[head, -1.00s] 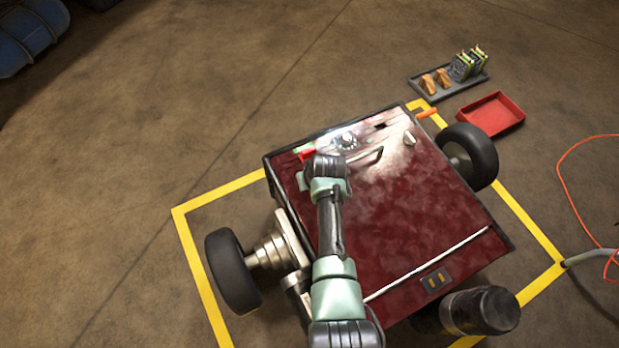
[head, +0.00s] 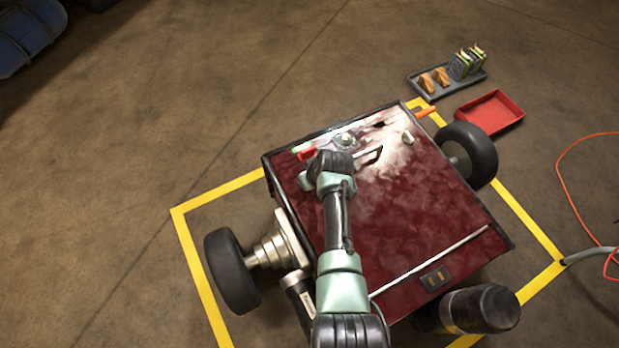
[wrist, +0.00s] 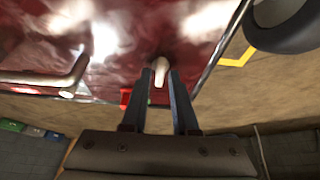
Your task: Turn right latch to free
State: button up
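The right latch (head: 408,138) is a small pale, rounded handle on the top of the dark red box (head: 420,205), near its far right corner. In the head view my gripper (head: 380,151) reaches over the lid from the left, its thin fingers pointing at the latch with a small gap before it. In the wrist view the two dark fingers of my gripper (wrist: 160,73) stand apart, and the pale latch (wrist: 158,76) shows between their tips. I cannot tell whether they touch it. A rounded silvery part and a red part (head: 307,153) sit along the far edge.
An orange part (head: 427,113) sticks out at the far right corner. A black wheel (head: 467,155) stands at the right side. A red tray (head: 490,112) and a grey tray (head: 432,92) with several parts lie beyond on the floor. An orange cable (head: 565,170) lies at right.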

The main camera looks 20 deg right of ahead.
jog(key=shift+o, duration=0.9)
jog(key=p+v, duration=0.8)
jog(key=v, duration=0.5)
